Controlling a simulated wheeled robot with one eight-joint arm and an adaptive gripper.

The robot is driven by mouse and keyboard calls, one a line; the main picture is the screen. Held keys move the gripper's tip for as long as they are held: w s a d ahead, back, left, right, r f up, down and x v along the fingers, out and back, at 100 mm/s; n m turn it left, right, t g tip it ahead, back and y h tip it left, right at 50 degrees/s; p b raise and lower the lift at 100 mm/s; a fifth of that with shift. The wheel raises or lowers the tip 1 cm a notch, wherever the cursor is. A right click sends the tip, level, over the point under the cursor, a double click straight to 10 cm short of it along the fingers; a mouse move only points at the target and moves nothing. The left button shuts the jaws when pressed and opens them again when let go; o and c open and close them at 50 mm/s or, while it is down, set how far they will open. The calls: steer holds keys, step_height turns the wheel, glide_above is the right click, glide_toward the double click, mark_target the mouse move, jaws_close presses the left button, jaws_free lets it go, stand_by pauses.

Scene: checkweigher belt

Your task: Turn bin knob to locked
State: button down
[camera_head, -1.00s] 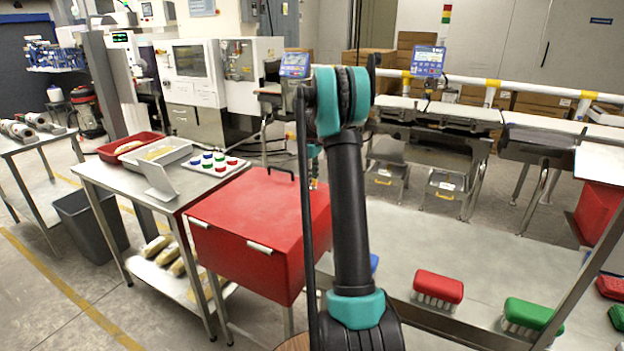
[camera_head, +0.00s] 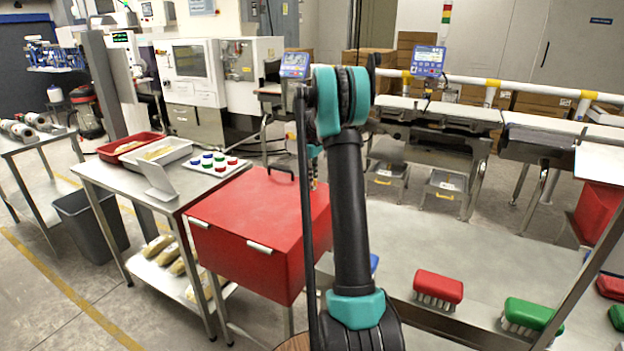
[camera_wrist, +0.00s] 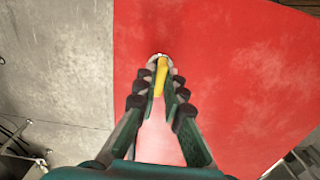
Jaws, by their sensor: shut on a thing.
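The red bin (camera_head: 256,228) stands left of my arm in the head view, with its lid down and a dark handle on top. In the wrist view its red face (camera_wrist: 230,75) fills the middle and right. The knob (camera_wrist: 161,77) shows as a yellow bar with a pale metal rim behind it, set on the red face. My gripper (camera_wrist: 160,85) is shut on the knob, with a finger on each side of the yellow bar. The yellow bar looks nearly upright in the picture, leaning slightly. In the head view my arm hides the gripper and the knob.
A red brush (camera_head: 438,288) and a green brush (camera_head: 528,314) lie on the steel surface at right.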

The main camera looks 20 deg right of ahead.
steer(key=m, duration=0.4)
steer(key=shift+m, duration=0.3)
steer(key=m, duration=0.9)
steer(key=shift+m, duration=1.9)
steer(key=c, duration=1.6)
jaws_free()
steer(key=shift+r, duration=0.15)
